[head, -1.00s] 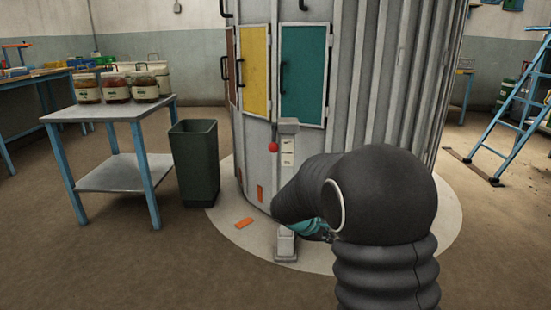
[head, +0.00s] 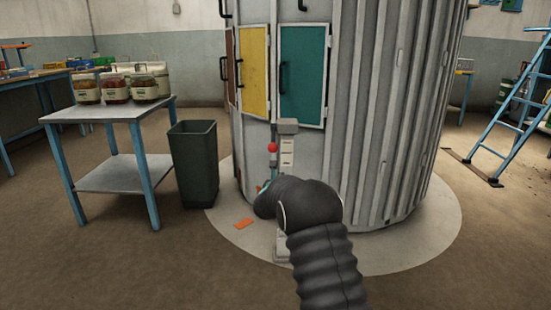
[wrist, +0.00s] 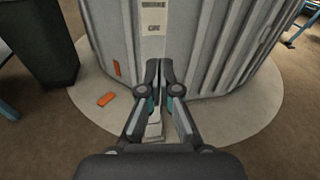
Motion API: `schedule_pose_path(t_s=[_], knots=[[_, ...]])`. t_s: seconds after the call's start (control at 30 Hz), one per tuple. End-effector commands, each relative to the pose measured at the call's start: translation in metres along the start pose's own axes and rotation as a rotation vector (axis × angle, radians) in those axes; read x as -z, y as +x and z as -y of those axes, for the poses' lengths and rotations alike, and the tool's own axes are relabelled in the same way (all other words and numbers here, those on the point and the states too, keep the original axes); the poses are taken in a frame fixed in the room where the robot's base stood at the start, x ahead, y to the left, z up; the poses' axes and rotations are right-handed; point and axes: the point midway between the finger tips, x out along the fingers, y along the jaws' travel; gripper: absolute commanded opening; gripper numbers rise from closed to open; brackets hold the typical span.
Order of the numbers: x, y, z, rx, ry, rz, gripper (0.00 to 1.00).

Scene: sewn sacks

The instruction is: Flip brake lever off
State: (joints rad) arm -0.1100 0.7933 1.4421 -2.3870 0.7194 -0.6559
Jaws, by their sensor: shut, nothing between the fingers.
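The brake lever shows as a red ball knob (head: 272,148) on the left side of a narrow grey post (head: 288,128) at the front of the ribbed metal drum. The knob is not visible in the wrist view. The post's labelled face (wrist: 153,20) shows there beyond the fingertips. My gripper (wrist: 164,66) is shut and empty, its fingertips close together in front of the post. In the head view my dark wrist hides most of the gripper, below the knob. I cannot tell whether the fingers touch the post or lever.
The drum (head: 375,110) has coloured door panels. An orange piece (head: 244,223) lies on its round pale base (head: 400,255). A dark bin (head: 193,165) and a table with jars (head: 110,115) stand left. A blue ladder (head: 510,110) stands right.

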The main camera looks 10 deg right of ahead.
Motion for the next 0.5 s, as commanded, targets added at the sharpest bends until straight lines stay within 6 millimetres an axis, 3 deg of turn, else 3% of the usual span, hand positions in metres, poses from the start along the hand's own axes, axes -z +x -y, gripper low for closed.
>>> schedule_pose_path(t_s=[0.1, 0.2, 0.5], knots=[[-0.013, 0.002, -0.013, -0.055, -0.125, 0.043, 0.00], [-0.014, 0.001, -0.019, -0.076, -0.205, 0.053, 0.00], [-0.013, 0.001, -0.018, -0.074, -0.234, 0.050, 0.00]])
